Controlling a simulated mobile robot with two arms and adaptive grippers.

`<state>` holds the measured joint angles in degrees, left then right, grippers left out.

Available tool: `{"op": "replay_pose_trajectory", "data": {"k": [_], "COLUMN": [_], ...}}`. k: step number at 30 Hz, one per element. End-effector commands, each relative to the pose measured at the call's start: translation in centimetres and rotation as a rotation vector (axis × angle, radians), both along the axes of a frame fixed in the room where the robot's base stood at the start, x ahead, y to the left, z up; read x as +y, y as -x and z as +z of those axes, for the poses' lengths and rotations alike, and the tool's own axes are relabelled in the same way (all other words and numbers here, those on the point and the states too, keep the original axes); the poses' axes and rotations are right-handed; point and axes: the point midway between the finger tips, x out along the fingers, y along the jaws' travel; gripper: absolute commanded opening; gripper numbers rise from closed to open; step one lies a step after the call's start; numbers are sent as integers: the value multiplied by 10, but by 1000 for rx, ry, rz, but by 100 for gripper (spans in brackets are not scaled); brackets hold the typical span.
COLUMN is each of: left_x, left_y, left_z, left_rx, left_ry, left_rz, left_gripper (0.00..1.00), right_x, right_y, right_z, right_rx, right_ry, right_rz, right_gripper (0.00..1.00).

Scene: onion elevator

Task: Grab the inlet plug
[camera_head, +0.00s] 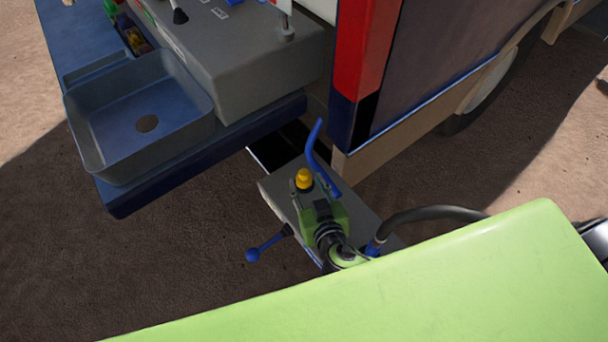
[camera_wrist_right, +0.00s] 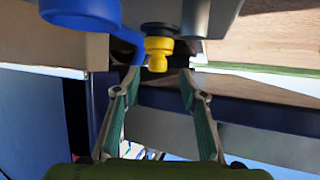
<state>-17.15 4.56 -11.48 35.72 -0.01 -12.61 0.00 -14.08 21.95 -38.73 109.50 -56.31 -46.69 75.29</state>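The yellow inlet plug (camera_head: 304,178) stands on a grey metal box (camera_head: 372,205) low beside the vehicle. It also shows in the right wrist view (camera_wrist_right: 158,52), just beyond the fingertips. My right gripper (camera_head: 307,194) is close to the plug, mostly hidden by its own green body in the head view. In the right wrist view (camera_wrist_right: 160,84) its two teal-padded fingers are spread with an empty gap, and the plug lines up with that gap. Whether a finger touches the plug is unclear. My left gripper is not in view.
A blue lever (camera_head: 316,155) rises right beside the plug. A blue ball-ended handle (camera_head: 253,255) sticks out to the left. A dark hose (camera_head: 430,213) runs to the right. A blue-grey basin (camera_head: 145,150) is at left, and a red-and-blue post (camera_head: 365,50) stands behind.

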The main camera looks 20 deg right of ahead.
Motion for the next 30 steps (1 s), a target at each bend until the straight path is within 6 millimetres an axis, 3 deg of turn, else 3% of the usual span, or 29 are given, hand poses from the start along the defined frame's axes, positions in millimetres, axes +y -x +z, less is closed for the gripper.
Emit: {"op": "replay_pose_trajectory", "data": {"k": [5,15,24,25,29,30], "left_x": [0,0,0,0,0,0], "left_y": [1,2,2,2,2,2], "left_z": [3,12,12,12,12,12], "left_rx": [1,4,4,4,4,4], "left_ry": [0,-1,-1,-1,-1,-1], "left_rz": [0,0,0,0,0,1], "left_gripper": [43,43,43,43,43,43], "right_x": [-1,-6,-6,-6,-6,-6], "right_y": [-9,-47,-51,-51,-51,-51], "right_z": [-2,-19,-22,-22,-22,-22], "right_rx": [-1,0,1,1,1,1], "right_ry": [1,1,-1,-1,-1,-1], "right_rz": [0,0,1,1,0,0], "right_gripper": [39,39,39,36,3,3]}}
